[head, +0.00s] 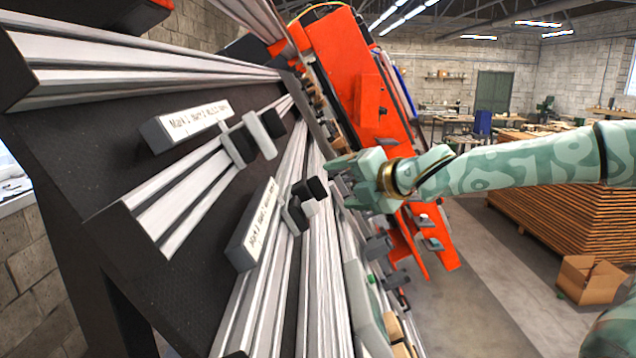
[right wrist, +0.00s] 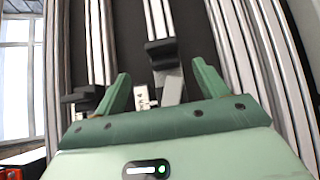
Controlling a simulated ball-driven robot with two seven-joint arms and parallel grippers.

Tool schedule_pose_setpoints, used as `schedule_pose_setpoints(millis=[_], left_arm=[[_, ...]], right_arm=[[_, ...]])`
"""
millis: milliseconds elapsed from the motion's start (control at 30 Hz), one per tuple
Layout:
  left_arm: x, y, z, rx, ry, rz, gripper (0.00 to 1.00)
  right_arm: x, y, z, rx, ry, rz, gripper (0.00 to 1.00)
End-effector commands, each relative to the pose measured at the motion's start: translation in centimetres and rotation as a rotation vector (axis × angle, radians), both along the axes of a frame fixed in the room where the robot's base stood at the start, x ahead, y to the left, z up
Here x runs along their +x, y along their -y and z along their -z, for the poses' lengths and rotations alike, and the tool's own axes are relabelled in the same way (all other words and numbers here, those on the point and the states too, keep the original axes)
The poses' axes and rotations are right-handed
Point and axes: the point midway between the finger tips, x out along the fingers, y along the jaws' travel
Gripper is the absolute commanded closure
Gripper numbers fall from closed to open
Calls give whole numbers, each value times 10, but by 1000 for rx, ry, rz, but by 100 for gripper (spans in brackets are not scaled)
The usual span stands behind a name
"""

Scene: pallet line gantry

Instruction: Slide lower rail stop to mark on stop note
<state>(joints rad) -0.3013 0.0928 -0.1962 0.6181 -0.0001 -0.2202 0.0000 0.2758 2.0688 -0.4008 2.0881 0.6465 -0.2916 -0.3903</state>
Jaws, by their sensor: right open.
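The lower rail stop (head: 302,207), with black pads and a grey block, sits on the lower rail (head: 290,265) in the head view. The stop note (head: 254,226), a white label with handwriting on a grey block, is beside that rail, just left of the stop; its text is too small to read surely. My right gripper (head: 337,180) is open just right of the stop. In the right wrist view its fingers (right wrist: 163,90) are apart, with the stop (right wrist: 161,55) between and beyond them, and no grip shows. My left gripper is not in view.
An upper rail (head: 180,197) carries a similar stop (head: 252,138) and has its own note (head: 187,127). Both rails are on a dark sloping panel (head: 85,160). Orange machinery (head: 345,75) stands behind. A cardboard box (head: 590,280) and stacked boards (head: 560,205) are on the right.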

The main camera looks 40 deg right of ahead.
Motion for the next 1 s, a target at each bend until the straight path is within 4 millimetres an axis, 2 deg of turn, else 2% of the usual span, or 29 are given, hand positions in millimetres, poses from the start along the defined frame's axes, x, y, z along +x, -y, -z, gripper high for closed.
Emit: schedule_pose_setpoints(millis=[33, 233, 367, 500, 700, 1000], left_arm=[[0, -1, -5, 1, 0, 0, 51], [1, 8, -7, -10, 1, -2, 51], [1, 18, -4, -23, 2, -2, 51], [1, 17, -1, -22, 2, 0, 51], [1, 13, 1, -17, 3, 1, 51], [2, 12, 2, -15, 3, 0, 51]], right_arm=[[10, 1, 4, 7, -6, 3, 27], [38, 1, 16, 4, -5, 6, 27], [54, 1, 23, -1, -5, 4, 27], [70, 1, 28, -2, -3, 5, 27], [84, 0, 31, -1, -1, 5, 27], [87, -1, 31, 1, 1, 2, 27]])
